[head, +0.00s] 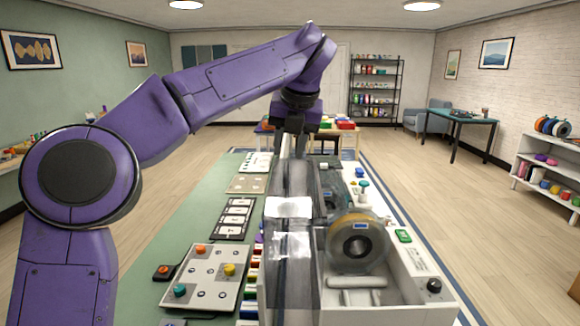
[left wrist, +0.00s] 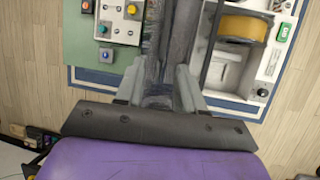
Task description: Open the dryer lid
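The dryer (head: 335,300) is a white box at the right front of the bench, with its inside exposed. Its smoky see-through lid (head: 292,230) stands up steeply along the box's left side, seen nearly edge-on. My left gripper (head: 293,145) points down at the lid's upper end. In the left wrist view, the lid (left wrist: 178,40) runs up between the two fingers of that gripper (left wrist: 160,75). I cannot tell whether the fingers press on it. A spool (head: 357,245) sits inside the dryer; it looks amber in the left wrist view (left wrist: 243,27). My right gripper is not in view.
A button panel (head: 207,277) lies left of the dryer on the green mat (head: 150,250), with a small orange-button box (head: 166,272) beside it. Further cards and parts lie beyond. A green switch (head: 403,236) and a black knob (head: 434,286) are on the dryer's right side.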

